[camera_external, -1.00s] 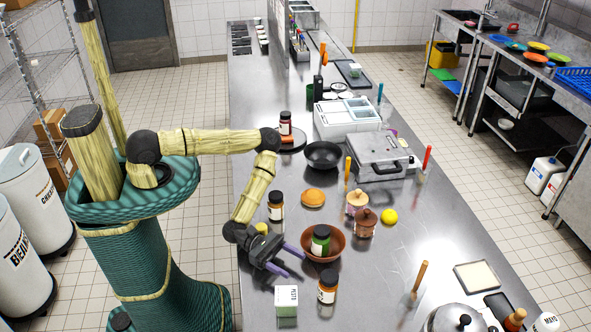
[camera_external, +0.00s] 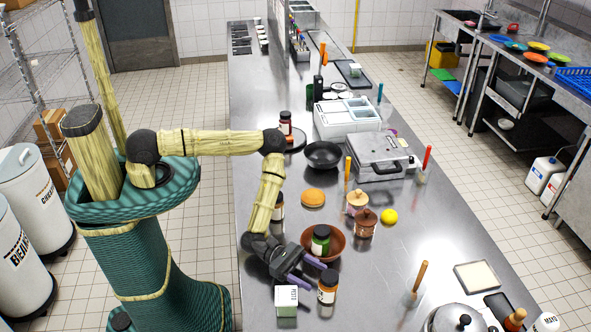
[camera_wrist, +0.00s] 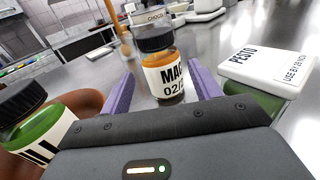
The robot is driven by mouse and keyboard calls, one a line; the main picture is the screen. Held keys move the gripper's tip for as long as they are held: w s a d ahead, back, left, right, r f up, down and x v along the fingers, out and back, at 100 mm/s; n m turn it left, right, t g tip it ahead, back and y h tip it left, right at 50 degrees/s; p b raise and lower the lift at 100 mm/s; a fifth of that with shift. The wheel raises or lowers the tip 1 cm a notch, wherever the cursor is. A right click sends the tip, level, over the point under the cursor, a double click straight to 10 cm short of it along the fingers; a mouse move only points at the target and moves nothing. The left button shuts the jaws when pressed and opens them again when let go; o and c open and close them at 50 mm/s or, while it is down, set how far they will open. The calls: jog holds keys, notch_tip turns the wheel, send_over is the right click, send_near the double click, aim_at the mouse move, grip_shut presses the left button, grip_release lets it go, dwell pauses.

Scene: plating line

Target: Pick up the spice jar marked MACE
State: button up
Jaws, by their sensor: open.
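The MACE jar (camera_external: 327,287), dark-capped with a white label and orange-brown contents, stands upright on the steel counter in the external view. In the wrist view the jar (camera_wrist: 160,72) is straight ahead, its label reading "MAC" with the rest cut off. My gripper (camera_external: 312,272) is open, low over the counter, its purple fingers pointing at the jar. In the wrist view the fingers (camera_wrist: 163,88) show on the jar's left and right, with the jar in line with the gap. Whether it is fully between them or touching, I cannot tell.
A PESTO container (camera_external: 286,303) stands close on the near side of my gripper. On the far side, a brown bowl (camera_external: 336,243) holds a green jar (camera_external: 320,240). Another jar (camera_external: 279,208) stands partly behind my arm.

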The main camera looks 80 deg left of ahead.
aim_at(324, 282)
jog(key=x, duration=0.4)
jog(key=shift+w+d, duration=0.25)
jog(key=shift+c, duration=0.2)
jog(key=c, duration=0.9)
jog(key=shift+o, duration=0.2)
notch_tip(324, 282, up, 10)
jog(key=b, duration=0.2)
jog(key=shift+b, duration=0.3)
